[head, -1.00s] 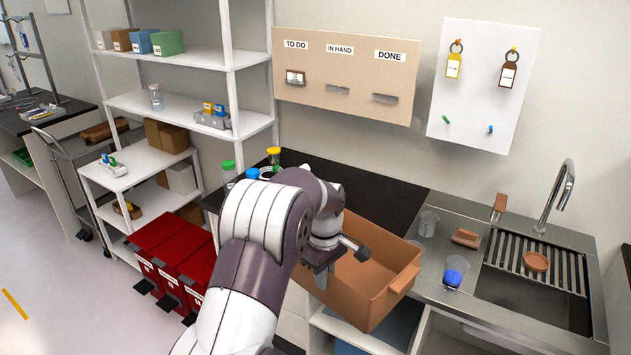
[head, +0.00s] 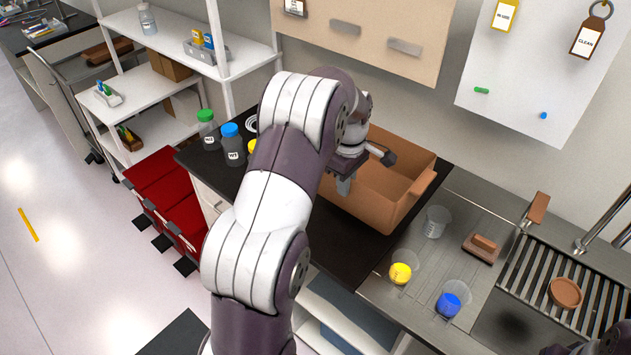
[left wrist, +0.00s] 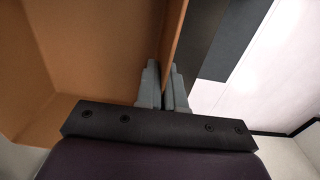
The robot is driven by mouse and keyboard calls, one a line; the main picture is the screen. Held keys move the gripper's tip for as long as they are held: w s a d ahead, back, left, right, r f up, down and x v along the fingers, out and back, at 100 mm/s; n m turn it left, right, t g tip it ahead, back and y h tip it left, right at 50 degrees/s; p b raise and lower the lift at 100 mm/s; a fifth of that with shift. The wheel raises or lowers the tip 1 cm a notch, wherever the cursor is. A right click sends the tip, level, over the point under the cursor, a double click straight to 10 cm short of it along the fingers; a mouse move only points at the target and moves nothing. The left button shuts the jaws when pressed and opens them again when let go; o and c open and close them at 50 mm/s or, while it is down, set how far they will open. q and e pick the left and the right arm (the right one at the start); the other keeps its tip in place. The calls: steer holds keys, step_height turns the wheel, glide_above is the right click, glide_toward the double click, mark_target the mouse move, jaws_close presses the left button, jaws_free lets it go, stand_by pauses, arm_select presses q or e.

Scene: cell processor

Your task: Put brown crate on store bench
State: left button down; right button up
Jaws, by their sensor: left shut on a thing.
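The brown crate (head: 402,158) is open-topped and appears empty. It is at the black bench top (head: 345,258), close to the back wall, in the head view. Whether its base touches the top I cannot tell. My left gripper (head: 346,184) is shut on the crate's near left wall. In the left wrist view the fingers (left wrist: 168,88) pinch that wall, with the crate's inside (left wrist: 90,45) on the left. My left arm hides part of the crate and bench. A dark part, apparently of my right arm or gripper (head: 598,344), just enters the bottom right corner.
A green-capped bottle (head: 208,128) and a blue-capped bottle (head: 232,145) stand left of the crate. Right of it are a clear beaker (head: 435,222), a yellow-filled beaker (head: 401,273), a blue-filled beaker (head: 449,304) and the sink rack (head: 535,275). Red bins (head: 165,185) stand at left.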

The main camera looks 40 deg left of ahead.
arm_select(q)
steer(key=a+f+p, duration=0.1)
steer(key=a+f, duration=0.1)
steer(key=a+f+p, duration=0.1)
steer(key=a+f, duration=0.2)
steer(key=s+a+f+p, duration=0.1)
steer(key=a+f, duration=0.1)
steer(key=f, duration=0.1)
steer(key=shift+s+a+f, duration=0.1)
steer(key=shift+a, duration=0.05)
steer(key=shift+f, duration=0.1)
arm_select(e)
steer(key=r, duration=0.4)
steer(key=shift+w+a, duration=0.15)
steer(key=shift+w, duration=0.2)
arm_select(q)
steer(key=c, duration=1.7)
jaws_free()
steer(key=shift+f, duration=0.15)
steer(key=o, duration=0.4)
steer(key=shift+o, duration=0.2)
arm_select(e)
steer(key=shift+s, duration=0.1)
